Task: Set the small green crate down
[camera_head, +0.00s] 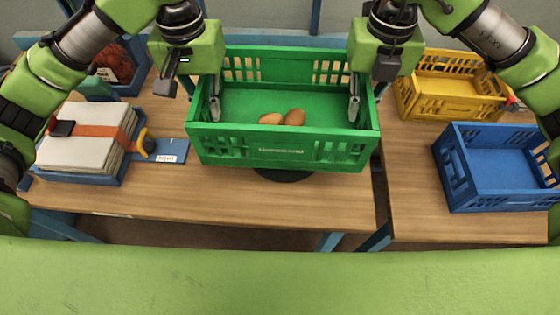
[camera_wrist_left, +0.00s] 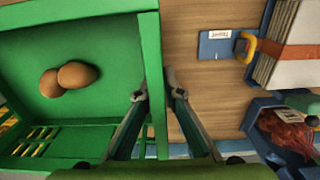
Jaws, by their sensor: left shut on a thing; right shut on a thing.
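The small green crate (camera_head: 280,151) is in the middle of the head view, level, with two brown potato-like items (camera_head: 283,118) inside on its floor. My left gripper (camera_head: 214,106) is shut on its left end wall, and my right gripper (camera_head: 354,106) is shut on its right end wall. In the left wrist view, the left gripper's fingers (camera_wrist_left: 155,98) straddle the crate wall (camera_wrist_left: 152,60). The crate is in front of a dark round thing (camera_head: 285,175) on the table; whether it touches anything beneath cannot be told.
A blue crate (camera_head: 497,200) and a yellow crate (camera_head: 440,113) stand on the right table. At left are a strapped stack of sacks (camera_head: 85,140) on a blue tray, a blue labelled plate (camera_head: 168,152) and a blue bin (camera_head: 128,80) with reddish contents. Table (camera_head: 240,205) in front is bare.

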